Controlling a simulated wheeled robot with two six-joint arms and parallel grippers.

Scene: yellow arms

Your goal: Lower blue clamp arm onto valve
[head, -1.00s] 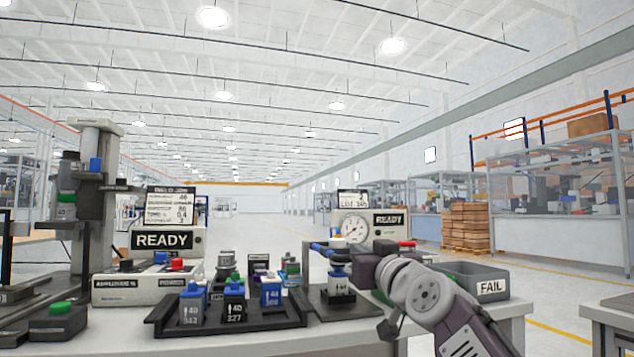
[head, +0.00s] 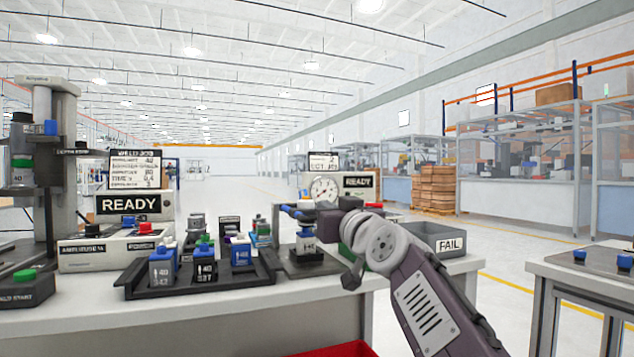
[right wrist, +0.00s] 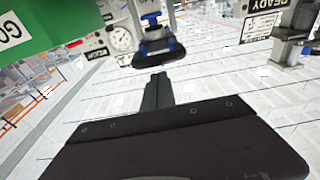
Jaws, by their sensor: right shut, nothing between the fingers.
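The blue clamp arm (head: 294,211) lies at the top of a small fixture, above a white and grey valve (head: 306,243) on a dark base plate. In the right wrist view, the blue clamp (right wrist: 154,47) shows just beyond the fingertips. My right gripper (head: 325,218) is shut and empty, close to the right of the clamp arm at about its height. Its fingers (right wrist: 157,92) are together in the wrist view. Whether they touch the clamp cannot be told. My wrist hides part of the space behind the fixture. My left gripper is not in view.
A gauge box with a READY sign (head: 359,182) stands behind the fixture. A grey FAIL bin (head: 425,238) is right of it. A black tray (head: 133,278) with several labelled valves is left. A press (head: 62,150) stands far left. A red bin (head: 335,350) lies below the front edge.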

